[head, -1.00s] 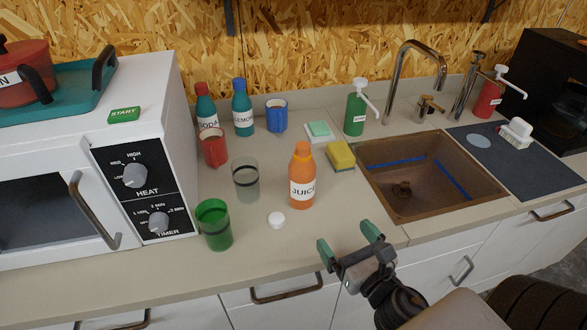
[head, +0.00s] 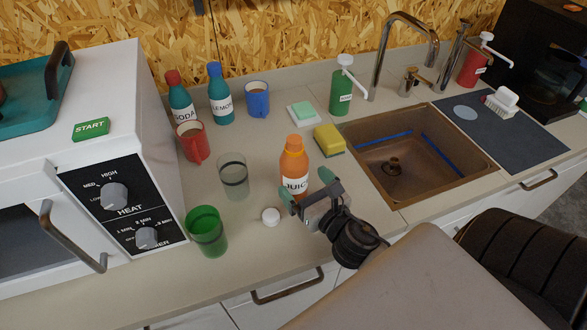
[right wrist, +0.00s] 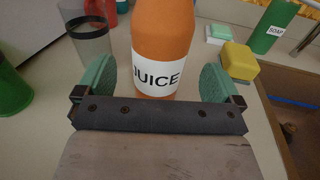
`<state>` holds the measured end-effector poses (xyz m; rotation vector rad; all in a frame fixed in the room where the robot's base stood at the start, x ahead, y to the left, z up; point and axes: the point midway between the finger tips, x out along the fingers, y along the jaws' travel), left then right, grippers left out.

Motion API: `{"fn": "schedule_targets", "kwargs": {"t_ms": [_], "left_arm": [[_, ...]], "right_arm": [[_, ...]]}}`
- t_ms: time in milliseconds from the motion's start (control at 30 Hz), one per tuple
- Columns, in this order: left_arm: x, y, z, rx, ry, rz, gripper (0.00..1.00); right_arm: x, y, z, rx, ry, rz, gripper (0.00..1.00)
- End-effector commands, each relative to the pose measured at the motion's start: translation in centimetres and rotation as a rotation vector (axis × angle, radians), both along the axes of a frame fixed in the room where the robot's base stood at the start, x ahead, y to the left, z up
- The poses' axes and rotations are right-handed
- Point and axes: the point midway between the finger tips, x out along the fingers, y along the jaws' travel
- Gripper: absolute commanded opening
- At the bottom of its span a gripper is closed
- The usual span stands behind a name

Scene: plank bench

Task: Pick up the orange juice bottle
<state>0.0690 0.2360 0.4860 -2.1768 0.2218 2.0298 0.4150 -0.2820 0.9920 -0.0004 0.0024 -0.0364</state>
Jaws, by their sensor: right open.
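The orange juice bottle (head: 293,163) stands upright on the counter, with an orange cap and a white JUICE label. My right gripper (head: 308,193) is open just in front of the bottle and hides its lower part in the head view. In the right wrist view the bottle (right wrist: 162,50) stands straight ahead, centred between the two green fingertips (right wrist: 161,82) with space on both sides. Its top is cut off there. My left gripper is not in view.
A white cap (head: 270,216), a clear glass (head: 233,177) and a green cup (head: 206,231) stand left of the bottle. A yellow sponge (head: 329,140) lies behind it to the right. The sink (head: 450,180) is at right, the white oven (head: 158,170) at left.

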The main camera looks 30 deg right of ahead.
Motion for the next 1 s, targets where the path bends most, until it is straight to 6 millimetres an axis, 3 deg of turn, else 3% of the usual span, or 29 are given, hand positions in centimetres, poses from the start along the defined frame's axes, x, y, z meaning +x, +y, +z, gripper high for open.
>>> {"fn": "schedule_targets", "kwargs": {"t_ms": [300,667,1000], "left_arm": [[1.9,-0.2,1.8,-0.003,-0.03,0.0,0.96],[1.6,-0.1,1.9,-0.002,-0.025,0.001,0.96],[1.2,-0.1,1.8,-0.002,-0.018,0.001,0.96]], "right_arm": [[4.2,-0.1,0.1,0.001,-0.002,0.0,0.97],[5.0,-0.1,-0.1,0.001,0.0,0.0,0.95],[5.0,-0.1,-0.1,0.001,0.0,0.0,0.43]]}}
